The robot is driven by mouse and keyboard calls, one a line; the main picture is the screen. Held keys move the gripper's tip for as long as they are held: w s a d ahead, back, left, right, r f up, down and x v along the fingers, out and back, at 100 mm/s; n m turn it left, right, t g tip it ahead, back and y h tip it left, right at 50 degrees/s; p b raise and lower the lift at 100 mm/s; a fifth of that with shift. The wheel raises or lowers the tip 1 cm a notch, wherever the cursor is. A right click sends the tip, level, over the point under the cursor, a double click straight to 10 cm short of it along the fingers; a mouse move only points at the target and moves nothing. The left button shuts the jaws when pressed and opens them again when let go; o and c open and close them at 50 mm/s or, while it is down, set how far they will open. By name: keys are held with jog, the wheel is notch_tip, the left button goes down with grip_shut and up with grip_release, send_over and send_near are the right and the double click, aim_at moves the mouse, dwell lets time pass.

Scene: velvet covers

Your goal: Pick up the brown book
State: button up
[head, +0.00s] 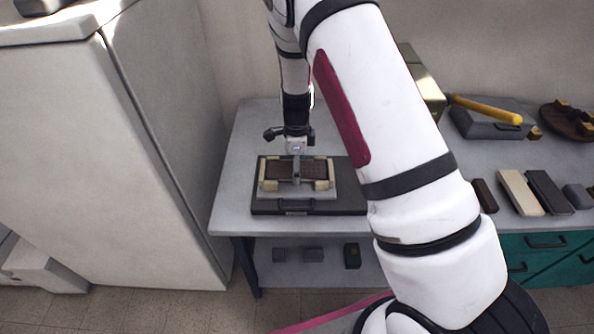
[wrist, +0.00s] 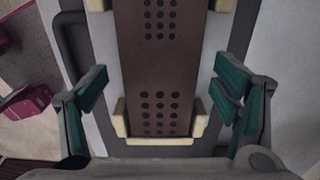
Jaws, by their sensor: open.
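A brown flat slab (head: 283,171) with cream corner pieces lies on a pale plate over a dark tray on the grey table. It looks like the brown book, but I cannot confirm that. In the wrist view the brown slab (wrist: 160,75) runs lengthwise, with groups of dark round holes and cream corners at its near end. My gripper (head: 296,177) points down over it. In the wrist view my gripper (wrist: 161,88) is open, its teal-padded fingers apart on either side of the slab. Nothing is held. The finger height above the plate is unclear.
The dark tray (head: 266,207) has a front handle. A dark brown block (head: 485,196), a cream block (head: 519,192) and a dark grey block (head: 549,192) lie to the right. A grey case (head: 485,123) stands behind them. A white cabinet (head: 100,160) stands left.

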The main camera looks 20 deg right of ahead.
jog(key=c, duration=1.3)
jog(key=shift+c, duration=0.2)
